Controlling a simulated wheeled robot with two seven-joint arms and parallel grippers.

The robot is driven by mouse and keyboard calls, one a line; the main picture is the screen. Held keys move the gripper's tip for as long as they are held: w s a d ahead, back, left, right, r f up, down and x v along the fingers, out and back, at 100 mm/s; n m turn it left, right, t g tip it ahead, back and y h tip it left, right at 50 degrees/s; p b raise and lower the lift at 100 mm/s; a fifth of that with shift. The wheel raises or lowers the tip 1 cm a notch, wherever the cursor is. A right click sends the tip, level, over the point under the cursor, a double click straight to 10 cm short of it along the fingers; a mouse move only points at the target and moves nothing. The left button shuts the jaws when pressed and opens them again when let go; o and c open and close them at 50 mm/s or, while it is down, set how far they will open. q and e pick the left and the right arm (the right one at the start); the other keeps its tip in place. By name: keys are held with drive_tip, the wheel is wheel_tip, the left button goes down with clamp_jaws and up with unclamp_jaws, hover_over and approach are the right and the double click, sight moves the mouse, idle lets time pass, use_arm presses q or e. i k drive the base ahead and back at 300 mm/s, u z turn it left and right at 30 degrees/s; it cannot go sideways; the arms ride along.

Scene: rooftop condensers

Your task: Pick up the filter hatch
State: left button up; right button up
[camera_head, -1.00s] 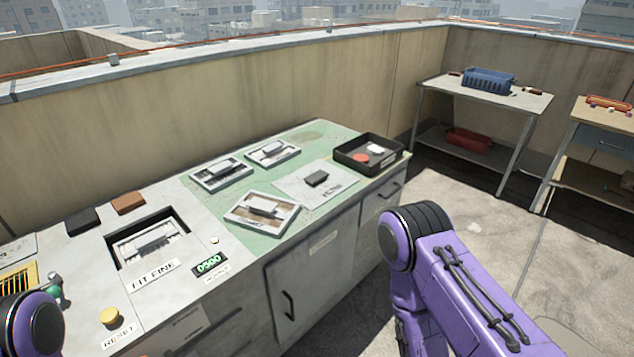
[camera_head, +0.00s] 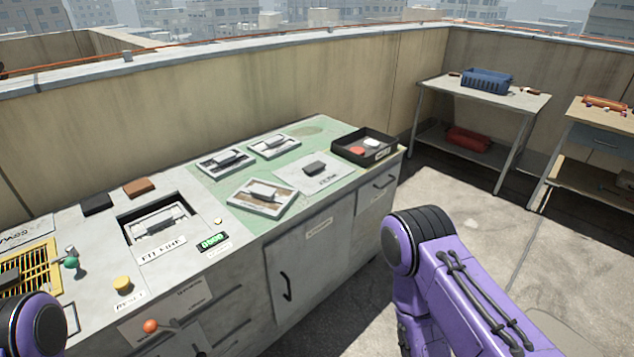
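A flat pale grey plate with a dark block-like handle and small dark lettering, which looks like the filter hatch (camera_head: 326,182), lies on the green mat (camera_head: 233,170) on the counter. A recess (camera_head: 158,222) in the counter holds another pale framed part. Neither gripper is in view; only a joint of my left arm at the lower left and my purple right arm at the lower right show.
A black tray (camera_head: 365,147) with a red and a white item stands at the counter's right end. Left are a yellow grille (camera_head: 28,270), a yellow button (camera_head: 122,284) and a green-knobbed lever (camera_head: 71,262). A red-knobbed lever (camera_head: 151,326) sticks out in front. Two tables stand far right.

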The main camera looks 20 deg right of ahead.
sight(310, 174)
drive_tip(key=k, duration=0.9)
drive_tip(key=z, duration=0.9)
drive_tip(key=i, duration=0.7)
drive_tip(key=z, duration=0.65)
drive_tip(key=i, duration=0.85)
drive_tip(key=u, duration=0.3)
